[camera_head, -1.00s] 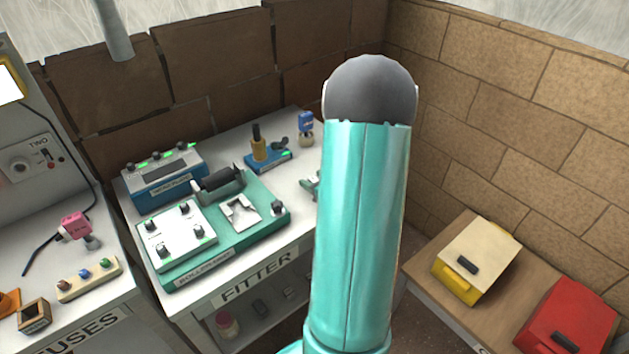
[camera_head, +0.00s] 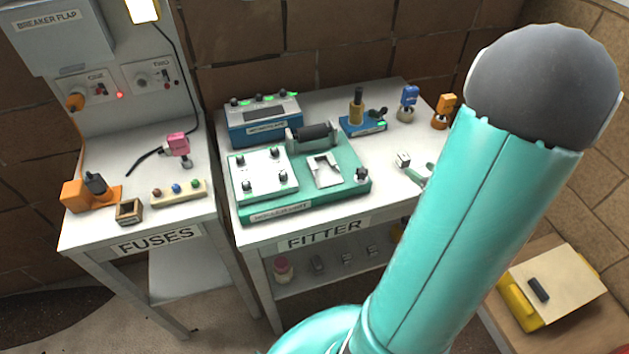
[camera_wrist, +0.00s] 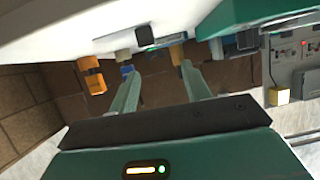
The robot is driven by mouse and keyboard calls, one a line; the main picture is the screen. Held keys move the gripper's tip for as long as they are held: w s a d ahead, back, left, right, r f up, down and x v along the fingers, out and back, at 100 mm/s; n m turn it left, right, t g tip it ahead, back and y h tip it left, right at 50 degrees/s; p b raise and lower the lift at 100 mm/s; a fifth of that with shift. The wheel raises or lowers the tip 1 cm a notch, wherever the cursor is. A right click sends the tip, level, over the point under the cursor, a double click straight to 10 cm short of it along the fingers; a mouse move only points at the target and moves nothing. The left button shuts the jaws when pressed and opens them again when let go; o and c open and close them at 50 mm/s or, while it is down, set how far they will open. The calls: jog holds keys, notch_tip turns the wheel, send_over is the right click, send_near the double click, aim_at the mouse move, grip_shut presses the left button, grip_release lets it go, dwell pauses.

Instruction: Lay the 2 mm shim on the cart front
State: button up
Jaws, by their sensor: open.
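I cannot pick out a 2 mm shim for certain. Several small grey pieces (camera_head: 347,257) sit on the lower shelf of the bench labelled FITTER (camera_head: 322,232), too small to identify. No part marked as the cart front is readable. My gripper (camera_wrist: 160,70) shows in the wrist view with its two teal fingers apart and nothing between them. In the head view my arm covers the right side, and I cannot make out the gripper behind it. A small teal piece (camera_head: 418,173) lies beside the arm's edge, partly hidden.
On the FITTER bench stand a green machine (camera_head: 305,207), a blue box (camera_head: 264,128) and blue and orange plugs (camera_head: 408,100). The FUSES bench (camera_head: 155,240) is at left, with a pink plug (camera_head: 178,145). A cream-topped yellow box (camera_head: 552,285) is at lower right.

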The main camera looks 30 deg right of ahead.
jog(key=w+a+r+n+g+y, duration=0.2)
jog(key=w+a+r+y, duration=0.2)
jog(key=a, duration=0.8)
jog(key=w+a+r+n+g+y, duration=0.1)
jog(key=w+a+r+g+y, duration=0.25)
jog(key=a, duration=0.75)
jog(key=s+a+r+g+h, duration=0.1)
jog(key=s+a+r+h, duration=0.1)
jog(key=s+a+r, duration=0.2)
jog(key=s+a+r+g+h, duration=0.1)
jog(key=s+a+r+h, duration=0.2)
jog(key=a, duration=0.6)
jog(key=shift+s+a+r+m, duration=0.3)
jog(key=shift+s+r, duration=0.2)
jog(key=shift+r, duration=0.4)
